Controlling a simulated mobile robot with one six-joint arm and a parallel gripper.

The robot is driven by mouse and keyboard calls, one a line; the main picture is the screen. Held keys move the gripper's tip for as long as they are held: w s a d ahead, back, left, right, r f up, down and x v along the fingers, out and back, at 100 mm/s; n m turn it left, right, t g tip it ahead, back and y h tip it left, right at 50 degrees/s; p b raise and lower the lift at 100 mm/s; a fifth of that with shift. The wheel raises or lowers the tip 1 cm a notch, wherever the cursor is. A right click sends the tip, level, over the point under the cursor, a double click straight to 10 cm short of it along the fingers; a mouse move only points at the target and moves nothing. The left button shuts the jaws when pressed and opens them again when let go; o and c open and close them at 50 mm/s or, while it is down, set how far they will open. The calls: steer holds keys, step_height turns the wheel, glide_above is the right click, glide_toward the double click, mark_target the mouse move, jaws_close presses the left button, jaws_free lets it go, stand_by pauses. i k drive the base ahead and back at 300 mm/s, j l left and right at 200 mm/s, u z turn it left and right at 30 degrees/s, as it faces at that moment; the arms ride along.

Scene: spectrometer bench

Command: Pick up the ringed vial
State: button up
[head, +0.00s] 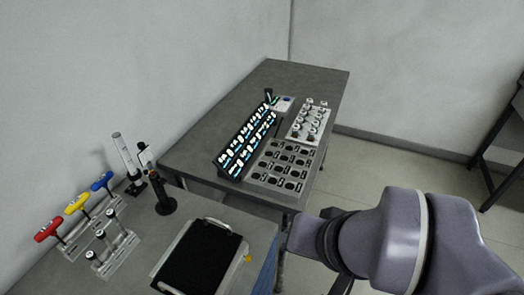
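Several small capped vials (310,126) stand in a pale rack (294,134) on the far bench, right of its middle. They are too small to tell which one carries a ring. My arm enters from the lower right, with its purple-grey links in front of the floor and the bench's near right corner. My gripper's fingers cannot be made out, and no vial is seen held.
On the far bench (308,75), a grey holder with dark wells and a sloped black panel with lit marks (245,141) stand near the rack. The near bench has red, yellow and blue handles (76,204), a black-topped plate (200,262) and upright stands.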

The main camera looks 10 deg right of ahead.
mark_target(312, 132)
steer(key=i+l+u, duration=0.6)
steer(key=l+u, duration=0.35)
steer(key=i+l+u, duration=0.15)
steer(key=l+u, duration=0.15)
steer(key=l, duration=0.3)
steer(key=i+l+u, duration=0.1)
steer(key=l+u, duration=0.2)
steer(key=l, duration=0.2)
steer(key=l+u, duration=0.3)
steer(key=l, duration=0.15)
